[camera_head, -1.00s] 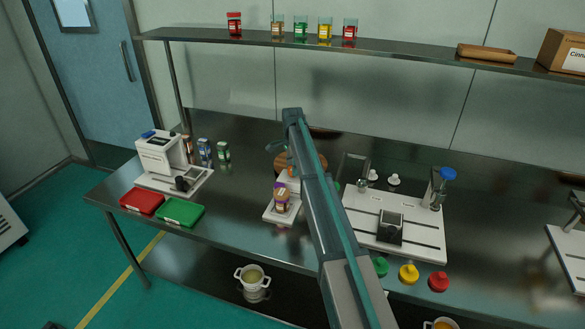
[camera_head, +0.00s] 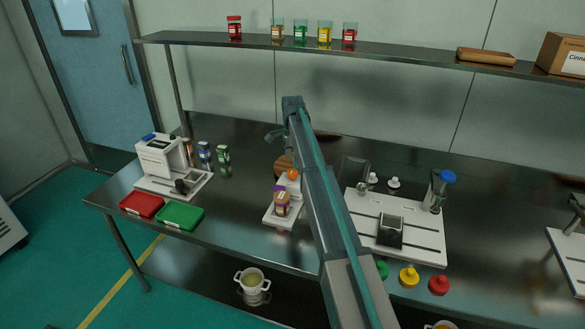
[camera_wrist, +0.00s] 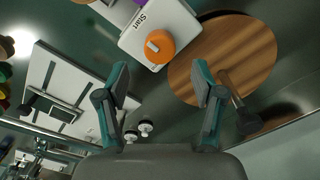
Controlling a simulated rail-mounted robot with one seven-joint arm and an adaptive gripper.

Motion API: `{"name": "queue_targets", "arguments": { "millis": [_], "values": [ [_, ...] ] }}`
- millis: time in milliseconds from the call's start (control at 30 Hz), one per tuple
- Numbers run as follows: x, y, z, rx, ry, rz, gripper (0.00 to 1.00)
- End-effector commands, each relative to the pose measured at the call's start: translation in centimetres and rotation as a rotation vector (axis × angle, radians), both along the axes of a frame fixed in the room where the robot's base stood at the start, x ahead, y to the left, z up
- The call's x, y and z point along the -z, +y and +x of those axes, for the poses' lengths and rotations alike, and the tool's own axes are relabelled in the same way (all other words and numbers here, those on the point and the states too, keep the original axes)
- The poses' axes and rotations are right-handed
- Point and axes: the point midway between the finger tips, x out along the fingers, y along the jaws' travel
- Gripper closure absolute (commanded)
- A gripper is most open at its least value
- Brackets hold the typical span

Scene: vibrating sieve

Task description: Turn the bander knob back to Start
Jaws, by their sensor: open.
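The orange bander knob (camera_wrist: 160,46) sits on the white bander (camera_wrist: 128,40) in the wrist view, close to the printed word "Start". A small pale mark shows on the knob's left side; which setting it points to I cannot tell. In the head view the knob (camera_head: 293,174) shows behind a brown and purple package (camera_head: 282,203) on the bander (camera_head: 270,218). My gripper (camera_wrist: 160,84) is open and empty, its two fingers apart, with the knob beyond the gap between them. In the head view my arm hides most of the gripper (camera_head: 275,137).
A round wooden board (camera_wrist: 228,60) lies beside the bander. A white plate with rails (camera_head: 405,250) and a dark holder stands to the right. Cans (camera_head: 205,155), a white machine (camera_head: 160,158) and red and green trays (camera_head: 180,214) are at left. A shelf (camera_head: 400,48) runs above.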

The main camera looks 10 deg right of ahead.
Motion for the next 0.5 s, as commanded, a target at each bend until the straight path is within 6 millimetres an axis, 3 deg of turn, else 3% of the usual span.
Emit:
{"name": "queue_targets", "arguments": {
  "millis": [200,500],
  "values": [
    [-4.1,0.0,0.1,0.000,-0.001,0.000,0.32],
    [-6.4,0.0,0.0,0.001,0.000,0.000,0.32]
  ]
}}
